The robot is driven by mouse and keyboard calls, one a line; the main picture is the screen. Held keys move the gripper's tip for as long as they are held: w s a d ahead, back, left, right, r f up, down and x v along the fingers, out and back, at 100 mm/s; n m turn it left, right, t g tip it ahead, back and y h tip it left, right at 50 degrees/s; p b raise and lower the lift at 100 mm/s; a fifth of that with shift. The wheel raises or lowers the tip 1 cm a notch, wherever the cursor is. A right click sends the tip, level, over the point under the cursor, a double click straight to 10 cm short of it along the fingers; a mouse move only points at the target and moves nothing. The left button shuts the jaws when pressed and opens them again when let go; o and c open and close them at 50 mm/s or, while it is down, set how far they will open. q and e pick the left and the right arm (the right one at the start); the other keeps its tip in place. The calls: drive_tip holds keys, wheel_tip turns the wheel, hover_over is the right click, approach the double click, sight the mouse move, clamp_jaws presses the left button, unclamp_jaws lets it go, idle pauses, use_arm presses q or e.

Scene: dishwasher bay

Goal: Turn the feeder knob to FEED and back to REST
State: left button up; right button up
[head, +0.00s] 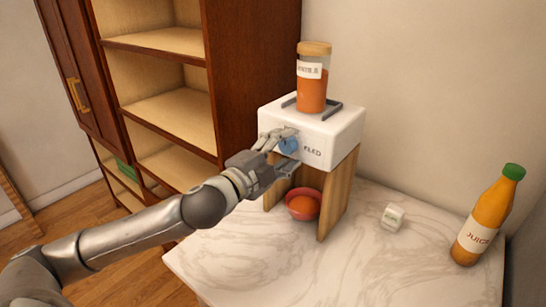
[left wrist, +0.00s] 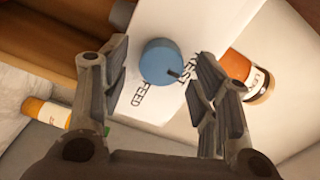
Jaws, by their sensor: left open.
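The feeder (head: 335,132) is a white box on wooden legs on the marble counter. Its round blue knob (head: 289,145) is on the front face, partly hidden by my fingers, with FEED lettering to its right. My left gripper (head: 291,150) is open, its fingers on either side of the knob in the head view. In the left wrist view the knob (left wrist: 160,61) shows beyond and between the open fingers (left wrist: 160,90); contact is not visible. The knob's dark pointer (left wrist: 175,74) faces lettering that seems to read REST. My right gripper is out of view.
An orange jar (head: 312,88) with a label stands on the feeder. A red bowl (head: 302,207) sits beneath it. A small white container (head: 393,217) and a juice bottle (head: 485,220) stand to the right. A wooden cabinet (head: 255,60) is behind left. The front counter (head: 260,260) is clear.

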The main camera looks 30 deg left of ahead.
use_arm(q)
drive_tip(key=s+a, duration=0.1)
drive_tip(key=s, duration=0.6)
idle(0.3)
idle(0.6)
